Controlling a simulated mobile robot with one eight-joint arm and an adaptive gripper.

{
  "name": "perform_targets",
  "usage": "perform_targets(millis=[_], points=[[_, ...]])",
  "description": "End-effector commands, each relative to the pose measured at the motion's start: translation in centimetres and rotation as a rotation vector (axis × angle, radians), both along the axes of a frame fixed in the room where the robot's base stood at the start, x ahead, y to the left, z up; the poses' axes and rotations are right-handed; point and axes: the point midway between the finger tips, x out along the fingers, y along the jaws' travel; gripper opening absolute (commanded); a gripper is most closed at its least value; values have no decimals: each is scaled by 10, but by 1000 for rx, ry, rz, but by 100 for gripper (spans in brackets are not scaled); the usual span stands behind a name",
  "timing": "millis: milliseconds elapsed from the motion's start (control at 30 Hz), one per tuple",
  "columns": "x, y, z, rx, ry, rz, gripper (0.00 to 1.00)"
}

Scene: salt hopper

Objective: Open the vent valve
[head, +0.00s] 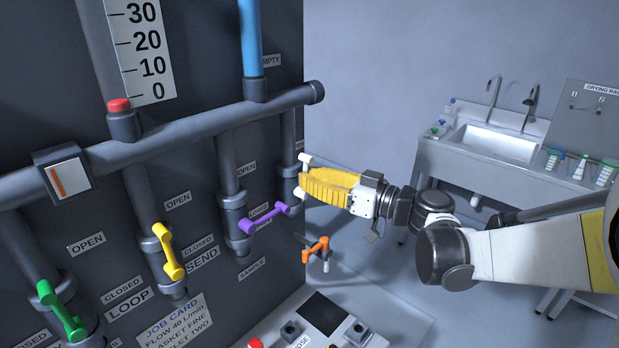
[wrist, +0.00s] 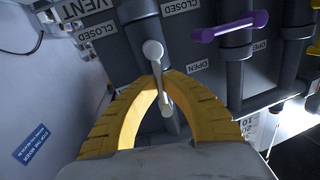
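The vent valve's white handle (wrist: 160,80) is on a dark pipe beside the VENT label (wrist: 85,8) in the wrist view. The handle lies roughly in line with the pipe. My gripper (wrist: 160,78) has its two yellow fingers arched together around the handle, shut on its middle part. In the head view my gripper (head: 304,183) reaches in from the right, and the handle's upper white end (head: 305,159) shows above the fingers. Its other end shows just below the fingertips. The middle of the handle is hidden by the fingers there.
A purple handle (head: 265,218) is on the pipe to the left. Yellow (head: 168,252) and green (head: 62,312) handles are farther left. An orange handle (head: 316,250) is below my gripper. A sink (head: 495,143) stands at the back right. Open floor lies between.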

Motion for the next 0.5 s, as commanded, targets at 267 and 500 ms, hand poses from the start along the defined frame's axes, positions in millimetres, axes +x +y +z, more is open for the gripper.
perform_targets(millis=[267,500], points=[[0,0,0,1,0,0,0],[-3,3,2,-48,-64,0,0]])
